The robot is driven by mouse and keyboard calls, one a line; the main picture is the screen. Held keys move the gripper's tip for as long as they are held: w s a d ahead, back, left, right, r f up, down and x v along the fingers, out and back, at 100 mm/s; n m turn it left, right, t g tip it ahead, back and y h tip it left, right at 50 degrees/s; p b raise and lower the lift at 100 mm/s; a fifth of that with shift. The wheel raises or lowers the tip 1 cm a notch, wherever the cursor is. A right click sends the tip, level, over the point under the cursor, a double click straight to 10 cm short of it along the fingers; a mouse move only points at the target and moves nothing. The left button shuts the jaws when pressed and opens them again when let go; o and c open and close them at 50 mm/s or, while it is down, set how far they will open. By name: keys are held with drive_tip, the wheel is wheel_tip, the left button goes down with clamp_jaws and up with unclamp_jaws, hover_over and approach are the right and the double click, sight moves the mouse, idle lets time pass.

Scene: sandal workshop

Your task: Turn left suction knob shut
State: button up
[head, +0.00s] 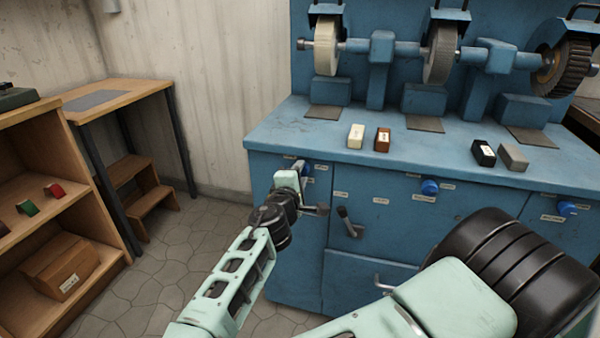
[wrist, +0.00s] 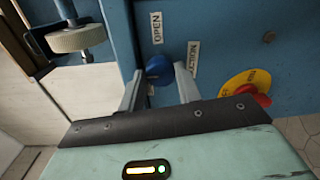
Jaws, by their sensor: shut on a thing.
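The left suction knob (wrist: 158,67) is a small round blue knob on the front of the blue machine cabinet. In the wrist view it sits between the two fingers of my gripper (wrist: 158,82), which are shut on it. An OPEN label (wrist: 157,28) is beside the knob, and a SUCTION label (wrist: 193,57) is on its other side. In the head view my gripper (head: 301,168) reaches the cabinet's upper left front, and the knob is mostly hidden there. Its exact turn angle cannot be told.
Two more blue knobs, middle (head: 430,187) and right (head: 566,208), are along the cabinet front. A lever (head: 348,222) is below. Several blocks lie on the bench top (head: 285,135). A wooden shelf (head: 60,140) stands left.

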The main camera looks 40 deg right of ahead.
drive_tip(key=shift+f, duration=0.1)
idle(0.3)
drive_tip(key=o, duration=1)
drive_tip(key=shift+c, duration=0.2)
drive_tip(key=shift+a, duration=0.1)
